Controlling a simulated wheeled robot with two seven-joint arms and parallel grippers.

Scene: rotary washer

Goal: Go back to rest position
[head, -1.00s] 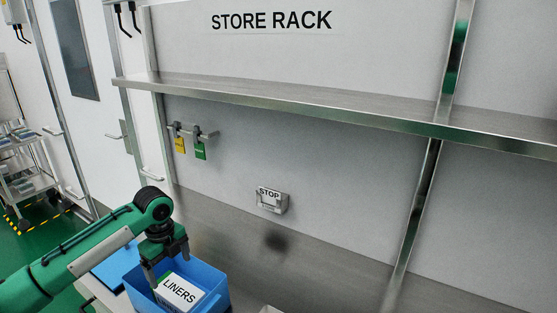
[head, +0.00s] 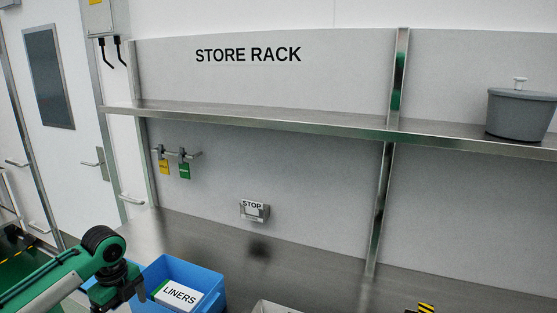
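My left gripper (head: 118,288) is at the lower left of the head view, at the left side of a blue bin (head: 207,276). Its fingers point down and their tips are hard to make out, so I cannot tell whether it is open or shut. A white box labelled LINERS (head: 179,292), with a green edge, lies inside the blue bin, apart from the gripper. My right gripper is not in view.
A steel shelf (head: 250,119) runs across under the STORE RACK sign, with a grey lidded pot (head: 519,112) at its right. A STOP box (head: 254,210) and yellow and green tags (head: 184,170) are on the wall. A pale container (head: 275,307) sits at the bottom edge.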

